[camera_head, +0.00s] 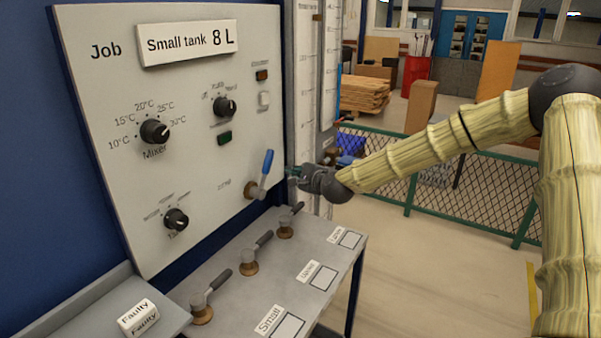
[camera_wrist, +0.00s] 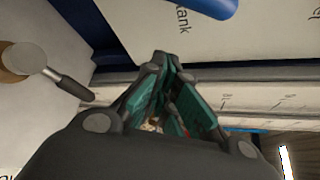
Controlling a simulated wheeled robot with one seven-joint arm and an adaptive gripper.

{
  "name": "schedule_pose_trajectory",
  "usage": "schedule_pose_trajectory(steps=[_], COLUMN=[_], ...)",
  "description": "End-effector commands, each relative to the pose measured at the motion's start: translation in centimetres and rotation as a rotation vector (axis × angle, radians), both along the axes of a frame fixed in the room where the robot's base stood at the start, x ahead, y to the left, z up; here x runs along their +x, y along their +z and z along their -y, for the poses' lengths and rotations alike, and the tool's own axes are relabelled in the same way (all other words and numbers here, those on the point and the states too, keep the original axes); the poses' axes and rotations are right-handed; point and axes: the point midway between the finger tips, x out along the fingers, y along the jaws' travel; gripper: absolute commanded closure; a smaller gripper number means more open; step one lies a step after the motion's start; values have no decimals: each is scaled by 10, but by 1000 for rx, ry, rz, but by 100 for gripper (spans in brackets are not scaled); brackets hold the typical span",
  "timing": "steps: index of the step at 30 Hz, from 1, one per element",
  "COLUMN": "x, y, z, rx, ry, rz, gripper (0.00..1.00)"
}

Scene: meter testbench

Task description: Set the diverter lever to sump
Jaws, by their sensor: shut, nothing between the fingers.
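The diverter lever (camera_head: 266,165) has a blue handle on a brass base low on the right side of the panel. Its handle points up and slightly right. A small label (camera_head: 224,186) left of it is too blurred to read. In the wrist view the tip of a blue handle (camera_wrist: 205,6) shows at the top edge, beside panel print ending in "ank". My gripper (camera_head: 292,172) is just right of the lever, near the panel's right edge, and appears apart from it. In the wrist view its teal-padded fingers (camera_wrist: 163,68) are shut and empty.
Three dark-handled valves (camera_head: 249,262) stand on the ledge below, beside labelled squares. One valve handle (camera_wrist: 68,88) shows left of my fingers. A "Faulty" block (camera_head: 138,317) sits at lower left. A tall scaled column (camera_head: 306,90) stands behind my gripper. Floor at right is open.

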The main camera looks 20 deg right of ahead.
Motion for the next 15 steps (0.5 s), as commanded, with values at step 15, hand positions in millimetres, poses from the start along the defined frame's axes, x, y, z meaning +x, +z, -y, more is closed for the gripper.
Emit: schedule_pose_trajectory(steps=[15], x=[19], y=[8], z=[-26], rx=[-2], ry=[2], rz=[-1], gripper=[100])
